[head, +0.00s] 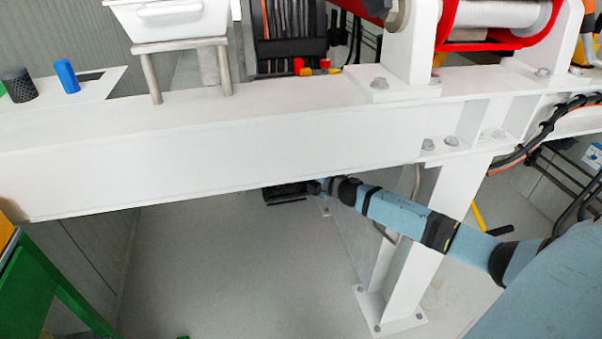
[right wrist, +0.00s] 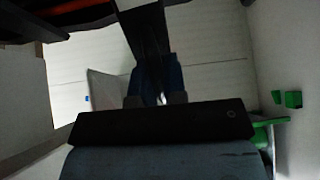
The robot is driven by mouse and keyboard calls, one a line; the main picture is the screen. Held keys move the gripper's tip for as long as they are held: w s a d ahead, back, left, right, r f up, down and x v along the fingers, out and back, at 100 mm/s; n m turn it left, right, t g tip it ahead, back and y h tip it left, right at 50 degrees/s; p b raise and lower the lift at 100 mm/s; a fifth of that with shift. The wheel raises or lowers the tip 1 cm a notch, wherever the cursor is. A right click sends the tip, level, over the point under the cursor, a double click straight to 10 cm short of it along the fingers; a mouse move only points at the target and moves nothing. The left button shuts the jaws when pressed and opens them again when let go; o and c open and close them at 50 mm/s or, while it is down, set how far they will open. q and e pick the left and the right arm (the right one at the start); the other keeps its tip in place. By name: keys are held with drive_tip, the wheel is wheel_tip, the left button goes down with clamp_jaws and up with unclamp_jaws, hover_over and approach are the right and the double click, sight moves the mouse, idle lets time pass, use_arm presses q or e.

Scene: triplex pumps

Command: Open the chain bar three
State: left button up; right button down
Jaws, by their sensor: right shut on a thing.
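My right arm reaches from the lower right under the white beam in the head view, and my right gripper (head: 288,193) is at the beam's lower edge, its fingertips partly hidden. In the right wrist view my right gripper (right wrist: 156,100) is shut on a dark bar (right wrist: 146,38) that runs up to the top edge. The picture is dark, and I cannot tell for sure whether this is chain bar three. My left gripper is not in view.
The white beam (head: 230,150) spans the head view above my right arm, and a white post (head: 405,255) stands close behind the arm. A black rack with upright strips (head: 290,25) is above the beam. A green frame (head: 45,290) stands at lower left. The grey floor (head: 220,270) is mostly clear.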

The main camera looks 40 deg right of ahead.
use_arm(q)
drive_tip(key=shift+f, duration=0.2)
use_arm(e)
drive_tip(key=c, duration=1.2)
unclamp_jaws()
drive_tip(key=shift+s, duration=0.2)
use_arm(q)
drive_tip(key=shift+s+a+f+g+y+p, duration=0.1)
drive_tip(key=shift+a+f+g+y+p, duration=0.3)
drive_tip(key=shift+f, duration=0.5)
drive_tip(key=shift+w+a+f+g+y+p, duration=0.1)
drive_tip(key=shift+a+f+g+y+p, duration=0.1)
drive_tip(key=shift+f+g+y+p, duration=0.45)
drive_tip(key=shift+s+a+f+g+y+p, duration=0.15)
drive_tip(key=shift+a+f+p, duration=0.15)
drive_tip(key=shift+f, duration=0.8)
use_arm(e)
drive_tip(key=shift+v, duration=6.7)
